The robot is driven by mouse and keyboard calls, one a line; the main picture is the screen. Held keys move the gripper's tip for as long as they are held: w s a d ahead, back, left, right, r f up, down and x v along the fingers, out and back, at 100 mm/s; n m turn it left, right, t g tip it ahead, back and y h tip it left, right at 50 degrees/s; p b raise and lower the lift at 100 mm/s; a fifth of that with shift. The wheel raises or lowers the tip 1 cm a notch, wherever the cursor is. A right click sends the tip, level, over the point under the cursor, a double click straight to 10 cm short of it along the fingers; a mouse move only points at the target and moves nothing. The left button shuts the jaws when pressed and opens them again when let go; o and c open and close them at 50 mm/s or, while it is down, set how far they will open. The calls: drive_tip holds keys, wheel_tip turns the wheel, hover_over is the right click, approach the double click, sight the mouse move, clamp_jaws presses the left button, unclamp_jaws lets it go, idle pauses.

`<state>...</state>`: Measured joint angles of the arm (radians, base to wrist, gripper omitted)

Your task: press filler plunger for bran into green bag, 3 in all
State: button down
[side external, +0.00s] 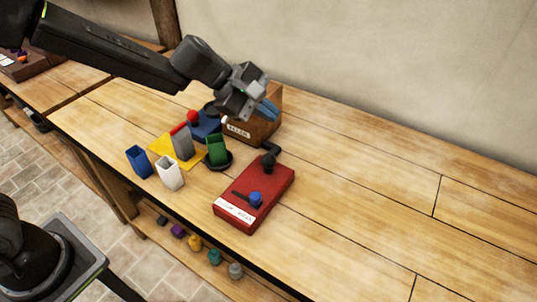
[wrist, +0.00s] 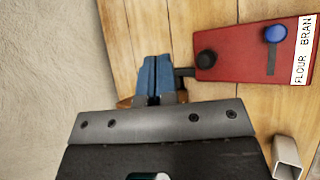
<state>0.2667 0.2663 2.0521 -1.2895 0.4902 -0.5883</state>
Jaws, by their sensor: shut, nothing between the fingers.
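The red filler (side external: 258,190) lies on the bench, its white label reading FLOUR and BRAN. Its blue selector knob (wrist: 276,34) sits at the BRAN end of the slot. The black plunger knob (wrist: 207,59) stands at the other end, beside a black spout (side external: 271,148). The green bag (side external: 217,150) stands upright on a round black dish (side external: 229,164), left of the filler in the side view; its inside is not visible. My gripper (side external: 268,108) is shut and empty, with blue fingers (wrist: 155,75), above the back of the bench, beyond the filler and apart from it.
A wooden box (side external: 262,124) labelled FILLER stands just below my gripper. Blue (side external: 139,161) and white (side external: 170,173) bags stand at the front edge. The bench's right side is clear.

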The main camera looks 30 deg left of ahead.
sight(267, 158)
idle(0.4)
drive_tip(key=shift+f, duration=4.3)
drive_tip(key=shift+f, duration=0.4)
drive_tip(key=shift+f, duration=1)
drive_tip(key=shift+r, duration=1.4)
drive_tip(key=shift+r, duration=2.5)
